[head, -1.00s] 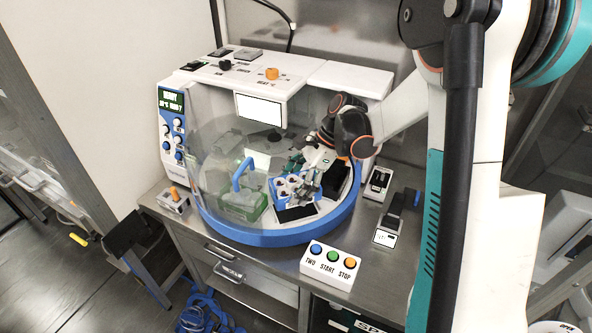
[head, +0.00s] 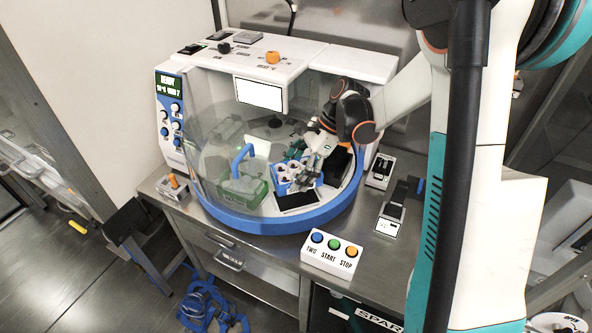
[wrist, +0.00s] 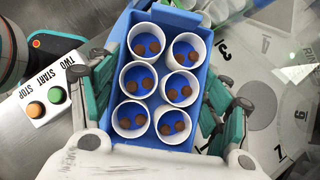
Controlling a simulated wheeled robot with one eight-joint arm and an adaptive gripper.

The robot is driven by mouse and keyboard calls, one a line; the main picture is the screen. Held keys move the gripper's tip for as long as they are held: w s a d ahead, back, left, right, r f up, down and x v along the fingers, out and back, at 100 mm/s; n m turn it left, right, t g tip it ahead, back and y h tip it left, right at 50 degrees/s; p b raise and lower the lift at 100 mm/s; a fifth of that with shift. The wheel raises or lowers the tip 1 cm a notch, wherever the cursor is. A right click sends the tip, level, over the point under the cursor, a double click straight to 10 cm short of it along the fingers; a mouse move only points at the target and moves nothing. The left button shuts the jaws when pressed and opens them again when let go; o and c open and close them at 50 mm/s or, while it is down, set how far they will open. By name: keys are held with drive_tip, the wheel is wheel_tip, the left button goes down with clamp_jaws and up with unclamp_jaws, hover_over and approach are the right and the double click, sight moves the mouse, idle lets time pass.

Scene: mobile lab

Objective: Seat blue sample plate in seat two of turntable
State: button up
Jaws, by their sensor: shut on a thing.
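The blue sample plate (head: 296,187) is a blue block holding several white cups with brown contents. In the wrist view the plate (wrist: 178,157) fills the middle, between the fingers of my gripper (wrist: 163,90). In the head view my gripper (head: 312,160) is shut on it, inside the clear-sided machine over the turntable (head: 250,217). A dark rectangular seat (head: 296,202) shows just in front of the plate, and another dark area (head: 339,165) is to its right. I cannot tell whether the plate touches the turntable or which seat is number two.
A green rack with a blue handle (head: 243,190) stands left of the plate. The curved clear guard and blue rim surround the turntable. A button box (head: 332,253) stands in front, and small devices (head: 392,214) stand on the bench at right.

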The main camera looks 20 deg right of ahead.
drive_tip(key=shift+f+b, duration=1.6)
drive_tip(key=shift+f, duration=0.75)
drive_tip(key=shift+f+b, duration=0.85)
drive_tip(key=shift+b, duration=0.05)
drive_tip(key=o, duration=1.3)
drive_tip(key=shift+r, duration=0.1)
drive_tip(key=v, duration=1.2)
